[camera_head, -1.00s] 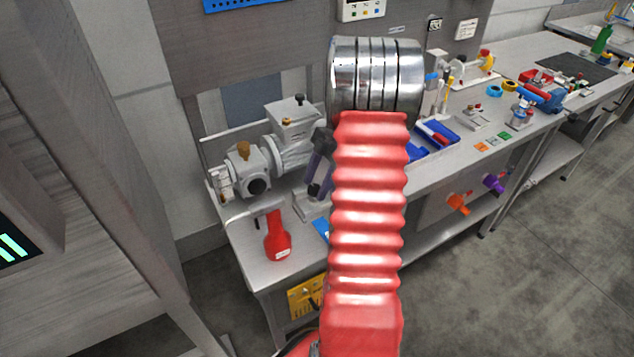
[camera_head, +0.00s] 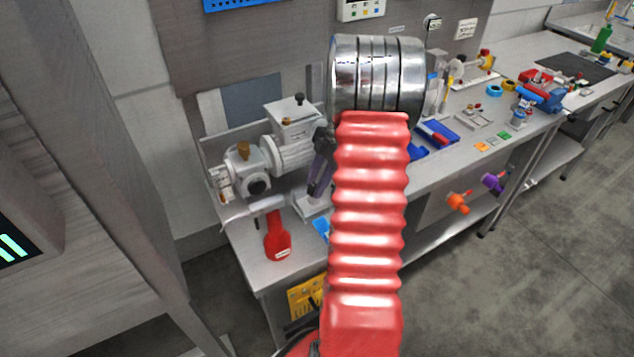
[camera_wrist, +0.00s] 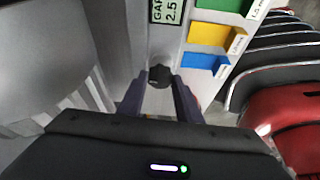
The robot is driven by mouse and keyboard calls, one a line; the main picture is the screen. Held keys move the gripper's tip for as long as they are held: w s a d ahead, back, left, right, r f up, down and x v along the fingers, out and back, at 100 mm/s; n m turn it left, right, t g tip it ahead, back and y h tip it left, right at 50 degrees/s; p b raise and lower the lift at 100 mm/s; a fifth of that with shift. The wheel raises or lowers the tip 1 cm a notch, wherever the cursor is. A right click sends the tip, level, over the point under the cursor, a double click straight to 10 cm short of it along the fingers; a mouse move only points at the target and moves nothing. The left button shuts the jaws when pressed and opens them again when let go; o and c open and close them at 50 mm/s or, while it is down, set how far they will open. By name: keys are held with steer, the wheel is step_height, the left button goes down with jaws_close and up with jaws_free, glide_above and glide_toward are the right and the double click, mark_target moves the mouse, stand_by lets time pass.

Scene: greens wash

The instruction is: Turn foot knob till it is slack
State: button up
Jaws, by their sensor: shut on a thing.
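A small dark knob (camera_wrist: 160,75), which I take to be the foot knob, sits between the two dark purple fingers of my gripper (camera_wrist: 159,86) in the wrist view. The fingers are shut on it from both sides. In the head view my gripper (camera_head: 317,180) points down beside a grey motor unit (camera_head: 290,145), over a small grey base (camera_head: 314,204). The knob is hidden there, and my red arm covers much of that area. Whether the knob is tight or slack cannot be seen.
Green, yellow (camera_wrist: 216,38) and blue labelled pieces and a gap display (camera_wrist: 167,10) lie just beyond the knob. A red-handled tool (camera_head: 276,238) is at the bench's near left. Orange (camera_head: 458,203) and purple (camera_head: 493,182) knobs stick out of the bench front.

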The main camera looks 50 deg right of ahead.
steer(key=m+t+h, duration=0.1)
steer(key=m, duration=0.2)
steer(key=m+t, duration=0.1)
steer(key=m, duration=0.3)
steer(key=shift+s+a+h, duration=0.2)
steer(key=shift+h, duration=0.2)
steer(key=m, duration=0.2)
steer(key=m+h, duration=0.1)
steer(key=m, duration=0.1)
steer(key=m+t+h, duration=0.1)
steer(key=m, duration=0.1)
steer(key=shift+a+m, duration=0.25)
steer(key=shift+m, duration=0.15)
steer(key=shift+a+m+g+h, duration=0.15)
steer(key=shift+m+h, duration=0.65)
steer(key=shift+m, duration=0.95)
steer(key=shift+a+m+g+h, duration=0.1)
steer(key=shift+m+g+h, duration=0.15)
steer(key=shift+m+h, duration=1.05)
steer(key=shift+w+m+g, duration=0.1)
steer(key=shift+m+g, duration=0.35)
steer(key=shift+m, duration=1.3)
steer(key=shift+w+m+g, duration=0.1)
steer(key=shift+m+g, duration=0.35)
steer(key=shift+m, duration=1.75)
steer(key=o, duration=1)
steer(key=shift+h, duration=0.3)
steer(key=shift+o, duration=0.2)
steer(key=shift+r, duration=0.1)
